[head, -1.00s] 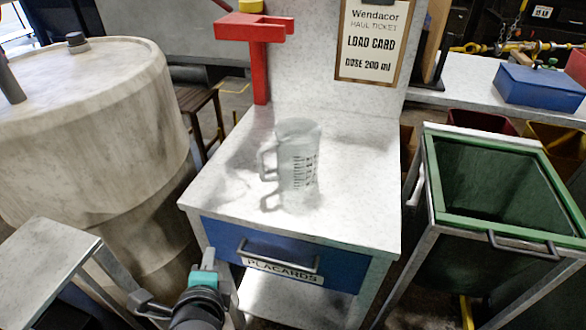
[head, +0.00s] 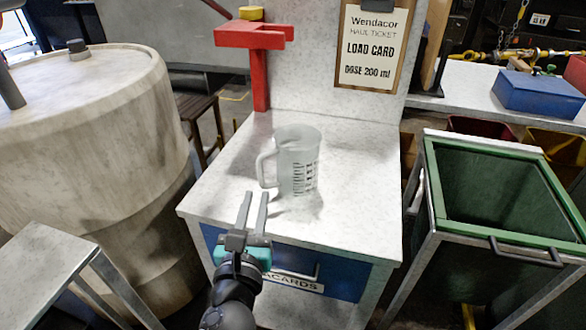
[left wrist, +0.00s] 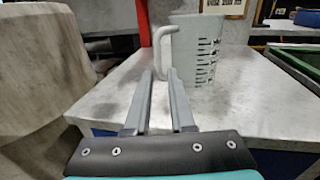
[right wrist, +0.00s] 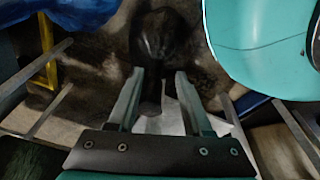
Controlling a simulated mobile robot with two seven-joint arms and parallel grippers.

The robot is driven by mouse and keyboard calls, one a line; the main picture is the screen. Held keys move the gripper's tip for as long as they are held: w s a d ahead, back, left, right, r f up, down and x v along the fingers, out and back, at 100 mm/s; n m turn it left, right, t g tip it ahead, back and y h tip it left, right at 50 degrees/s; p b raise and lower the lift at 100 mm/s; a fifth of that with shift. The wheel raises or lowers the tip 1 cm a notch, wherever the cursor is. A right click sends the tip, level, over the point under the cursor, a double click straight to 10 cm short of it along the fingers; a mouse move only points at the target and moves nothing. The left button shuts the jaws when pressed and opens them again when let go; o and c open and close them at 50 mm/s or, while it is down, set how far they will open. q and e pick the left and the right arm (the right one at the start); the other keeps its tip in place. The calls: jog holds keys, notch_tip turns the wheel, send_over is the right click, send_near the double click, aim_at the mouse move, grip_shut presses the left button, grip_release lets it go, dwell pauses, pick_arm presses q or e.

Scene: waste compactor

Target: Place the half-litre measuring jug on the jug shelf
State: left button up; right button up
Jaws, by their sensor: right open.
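The clear measuring jug (head: 299,165) with dark markings stands upright on the white worktop (head: 350,215), its handle (head: 266,168) facing left. My right gripper (right wrist: 159,73) is open and empty, away from the worktop. I cannot tell which surface is the jug shelf.
A red stand (head: 260,80) rises at the worktop's back left. A load card (head: 372,45) hangs on the back panel. A large drum (head: 80,120) is at left, a green-rimmed bin (head: 432,185) at right. A blue drawer (head: 345,275) is below. The worktop right of the jug is clear.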

aim_at(261, 179)
pick_arm(q)
jog(key=w+b, duration=0.1)
jog(key=w, duration=0.5)
jog(key=shift+a, duration=0.1)
jog(key=shift+w+a+f+b, duration=0.1)
jog(key=shift+w+f+b, duration=0.1)
jog(key=shift+w+b, duration=0.35)
jog(key=shift+w+f+b, duration=0.15)
jog(key=shift+w+b, duration=0.05)
jog(key=shift+w, duration=0.5)
jog(key=shift+w+b, duration=0.45)
jog(key=shift+w, duration=0.85)
pick_arm(e)
jog(key=w+a+r, duration=0.3)
jog(key=r, duration=0.3)
jog(key=shift+w, duration=0.3)
pick_arm(q)
grip_shut()
